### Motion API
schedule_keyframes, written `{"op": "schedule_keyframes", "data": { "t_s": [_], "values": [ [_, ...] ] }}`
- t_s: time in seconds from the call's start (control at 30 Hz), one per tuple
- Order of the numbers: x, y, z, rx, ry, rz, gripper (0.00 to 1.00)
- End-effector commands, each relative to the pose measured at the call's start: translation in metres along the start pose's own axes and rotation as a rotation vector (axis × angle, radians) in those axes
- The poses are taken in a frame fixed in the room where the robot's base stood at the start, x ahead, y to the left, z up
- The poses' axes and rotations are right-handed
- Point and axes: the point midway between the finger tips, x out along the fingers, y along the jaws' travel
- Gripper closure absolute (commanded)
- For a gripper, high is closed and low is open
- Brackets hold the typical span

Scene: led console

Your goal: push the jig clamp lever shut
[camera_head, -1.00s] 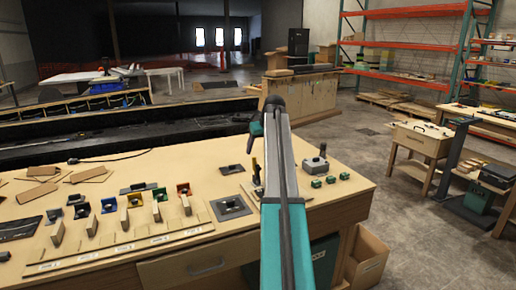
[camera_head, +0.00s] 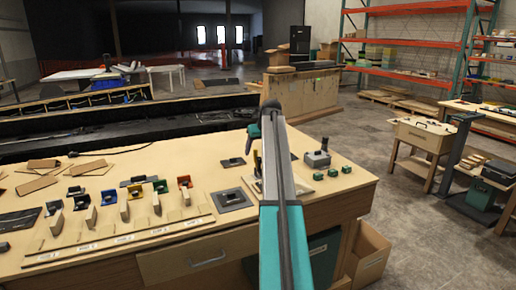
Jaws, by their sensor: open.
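My gripper (camera_head: 250,139) is a small dark shape beyond the far end of my teal and grey arm, over the workbench (camera_head: 300,210). The arm hides part of it, and its jaws are open with nothing visible between them. Below it, a small upright dark piece with a yellowish part (camera_head: 257,164) stands just left of the arm; it may be the clamp lever. A pale plate (camera_head: 250,188) under it, perhaps the jig's base, is mostly hidden behind the arm. I cannot tell the lever's angle or whether my gripper touches it.
Right of the arm are a grey box with a knob (camera_head: 318,159) and several green blocks (camera_head: 333,172). To the left are a grey plate with a recess (camera_head: 232,199), coloured holders (camera_head: 160,186), wooden blocks and a labelled strip (camera_head: 120,241). An open carton (camera_head: 371,255) stands by the bench.

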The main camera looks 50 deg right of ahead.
Motion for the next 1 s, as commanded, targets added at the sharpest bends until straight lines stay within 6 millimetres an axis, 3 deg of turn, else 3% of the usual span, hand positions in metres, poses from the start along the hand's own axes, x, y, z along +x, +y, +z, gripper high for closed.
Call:
{"op": "schedule_keyframes", "data": {
  "t_s": [0.3, 0.7, 1.0],
  "values": [
    [0.019, 0.0, -0.001, -0.001, 0.001, 0.0, 0.38],
    [0.021, -0.001, -0.001, -0.001, 0.001, 0.0, 0.38],
    [0.021, -0.002, -0.001, -0.002, 0.0, -0.001, 0.86]
  ]
}}
